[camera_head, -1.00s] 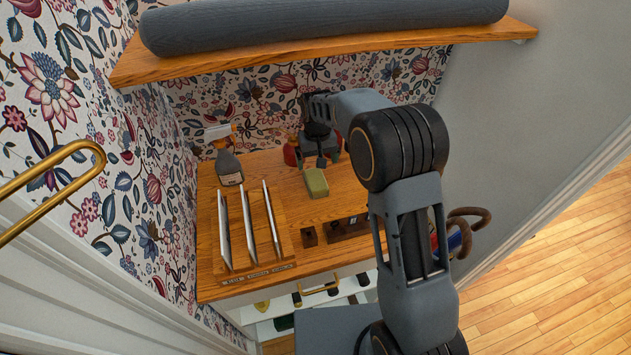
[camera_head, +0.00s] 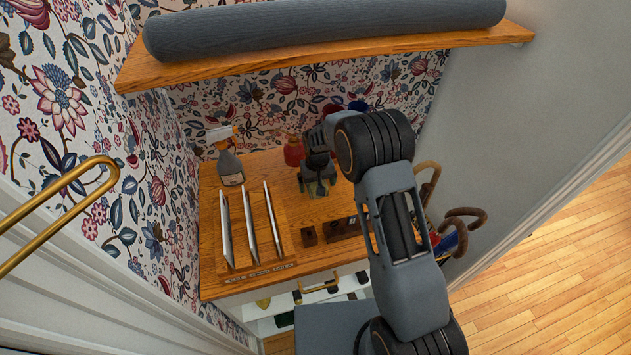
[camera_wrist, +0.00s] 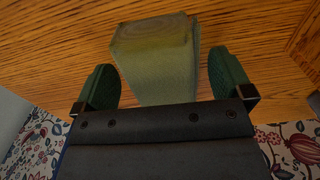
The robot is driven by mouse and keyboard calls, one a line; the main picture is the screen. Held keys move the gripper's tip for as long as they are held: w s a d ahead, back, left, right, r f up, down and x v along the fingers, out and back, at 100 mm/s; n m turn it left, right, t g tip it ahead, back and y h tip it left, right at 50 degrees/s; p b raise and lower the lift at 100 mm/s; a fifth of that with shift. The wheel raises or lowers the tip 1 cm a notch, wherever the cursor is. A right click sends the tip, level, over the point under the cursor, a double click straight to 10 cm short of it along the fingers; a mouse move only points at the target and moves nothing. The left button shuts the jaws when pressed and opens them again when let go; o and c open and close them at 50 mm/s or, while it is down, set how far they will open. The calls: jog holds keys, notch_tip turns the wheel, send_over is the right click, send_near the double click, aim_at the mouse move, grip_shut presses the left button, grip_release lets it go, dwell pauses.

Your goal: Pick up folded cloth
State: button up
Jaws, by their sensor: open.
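The folded cloth is a small olive-green block on the wooden desktop. In the wrist view the cloth (camera_wrist: 155,62) lies between the two dark green fingers of my gripper (camera_wrist: 165,82), with a gap on each side. The gripper is open. In the head view my gripper (camera_head: 318,188) is over the cloth and hides most of it. Only slivers of green show at its edges.
The wooden desktop (camera_head: 285,217) holds a rack of upright white panels (camera_head: 250,225), a spray bottle (camera_head: 229,165), a red bottle (camera_head: 293,151) and a dark wooden block (camera_head: 343,228). A shelf with a grey roll (camera_head: 320,25) hangs above. A wall is at right.

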jog(key=shift+c, duration=0.3)
jog(key=c, duration=1)
notch_tip(320, 180, up, 3)
jog(key=shift+w+f+b, duration=0.1)
jog(key=shift+f+b, duration=0.1)
jog(key=shift+b, duration=0.5)
jog(key=shift+s+d+r+b, duration=0.45)
jog(key=shift+s+d+r, duration=0.25)
jog(key=shift+s+r, duration=1.3)
jog(key=shift+s+d+r+b, duration=0.6)
jog(key=shift+s+r, duration=0.85)
jog(key=shift+s, duration=1.1)
jog(key=shift+s+d+r+b, duration=0.35)
jog(key=shift+s+d+r, duration=0.4)
jog(key=shift+s+r, duration=1.25)
jog(key=shift+s+f, duration=0.25)
